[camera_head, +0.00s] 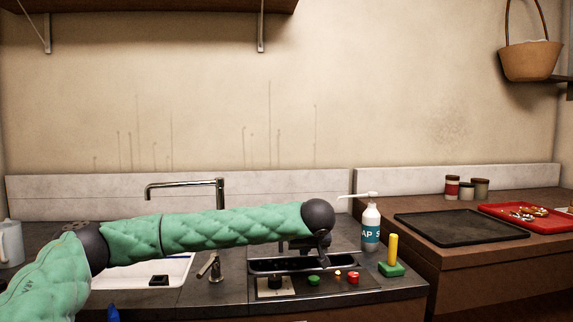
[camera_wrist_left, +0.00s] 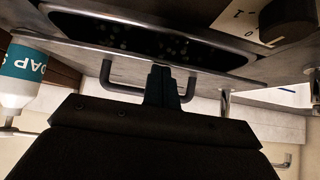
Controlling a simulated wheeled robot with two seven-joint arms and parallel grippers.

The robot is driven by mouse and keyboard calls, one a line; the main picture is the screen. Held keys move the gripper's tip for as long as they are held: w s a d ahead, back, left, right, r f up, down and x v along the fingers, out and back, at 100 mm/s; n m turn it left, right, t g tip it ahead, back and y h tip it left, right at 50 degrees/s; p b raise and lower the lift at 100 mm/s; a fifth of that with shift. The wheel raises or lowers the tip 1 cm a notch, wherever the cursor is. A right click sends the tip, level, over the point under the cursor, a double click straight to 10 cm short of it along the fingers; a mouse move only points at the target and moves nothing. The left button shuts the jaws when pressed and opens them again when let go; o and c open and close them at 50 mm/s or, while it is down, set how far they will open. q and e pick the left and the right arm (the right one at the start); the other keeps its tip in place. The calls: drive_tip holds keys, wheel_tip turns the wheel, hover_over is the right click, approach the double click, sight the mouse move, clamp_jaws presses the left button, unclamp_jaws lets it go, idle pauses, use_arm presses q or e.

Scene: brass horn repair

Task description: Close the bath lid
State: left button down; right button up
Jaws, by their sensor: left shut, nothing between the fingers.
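The bath (camera_head: 290,265) is a dark, narrow rectangular opening in the counter, partly hidden by my left arm. In the left wrist view the bath opening (camera_wrist_left: 150,40) shows dark with small pale specks. Next to it is a light metal strip, probably the lid's edge (camera_wrist_left: 215,78), with a dark U-shaped handle (camera_wrist_left: 110,78). The lid's angle is hard to tell, and my arm hides much of that area in the head view. My left gripper (camera_head: 322,260) is shut and empty at the bath; its fingers (camera_wrist_left: 160,75) lie between the handle's legs. Contact cannot be told.
A control panel with a black knob (camera_head: 272,283) and coloured buttons (camera_head: 353,277) lies in front of the bath. A soap bottle (camera_head: 370,225) and a green block with a yellow post (camera_head: 392,262) stand to the right. A tap (camera_head: 220,195) and a white sink (camera_head: 180,272) are left.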

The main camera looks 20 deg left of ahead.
use_arm(q)
drive_tip(key=shift+s+f+b, duration=0.2)
drive_tip(key=shift+f+b, duration=0.3)
drive_tip(key=shift+f, duration=0.9)
